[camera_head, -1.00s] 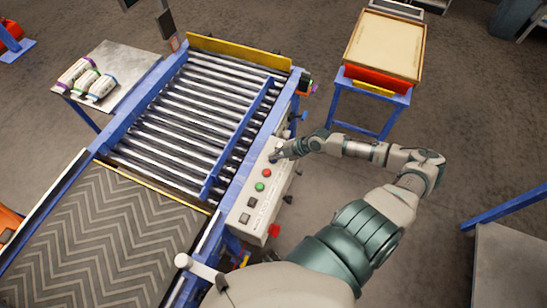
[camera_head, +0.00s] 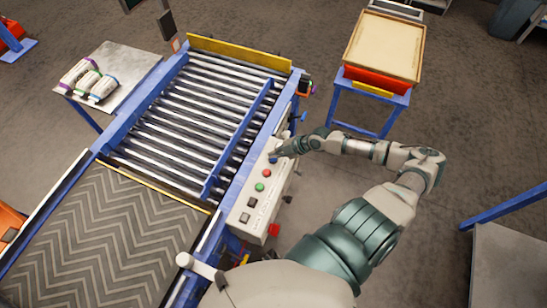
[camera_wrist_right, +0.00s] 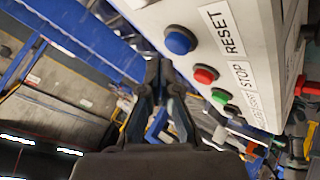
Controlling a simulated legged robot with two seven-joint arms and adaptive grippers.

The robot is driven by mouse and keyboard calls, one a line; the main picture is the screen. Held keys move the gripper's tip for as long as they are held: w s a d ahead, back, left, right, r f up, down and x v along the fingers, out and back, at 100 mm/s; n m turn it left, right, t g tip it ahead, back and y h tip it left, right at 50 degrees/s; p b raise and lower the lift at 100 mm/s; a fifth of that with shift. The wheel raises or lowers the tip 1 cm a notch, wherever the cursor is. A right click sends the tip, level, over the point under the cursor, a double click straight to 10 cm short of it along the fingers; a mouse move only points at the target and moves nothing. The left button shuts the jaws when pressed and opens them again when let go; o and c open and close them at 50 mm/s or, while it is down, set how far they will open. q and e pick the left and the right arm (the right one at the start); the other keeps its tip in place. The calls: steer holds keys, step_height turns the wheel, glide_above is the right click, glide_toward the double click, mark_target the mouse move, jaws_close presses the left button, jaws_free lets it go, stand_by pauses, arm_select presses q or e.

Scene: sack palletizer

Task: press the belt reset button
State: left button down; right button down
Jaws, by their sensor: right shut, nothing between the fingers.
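The control box (camera_head: 262,190) stands along the right side of the conveyor. The blue button (camera_wrist_right: 179,40) sits next to the RESET label (camera_wrist_right: 227,32) in the right wrist view; in the head view a bit of blue (camera_head: 273,159) shows by the fingertips. My right gripper (camera_head: 281,153) is at the far end of the panel. In the wrist view its fingers (camera_wrist_right: 160,66) are together and empty, with the tips just below the blue button. I cannot tell whether they touch it. My left gripper is not in view.
A red button (camera_wrist_right: 205,74) and a green button (camera_wrist_right: 221,95) follow on the same panel. The roller conveyor (camera_head: 190,115) and its blue rail lie left of the box. A blue stand (camera_head: 372,98) with a tray is at the back right. Open floor lies right of the box.

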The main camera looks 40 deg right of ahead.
mark_target(275, 159)
steer(key=shift+r, duration=0.1)
step_height(275, 159, up, 5)
steer(key=p, duration=0.4)
stand_by(0.8)
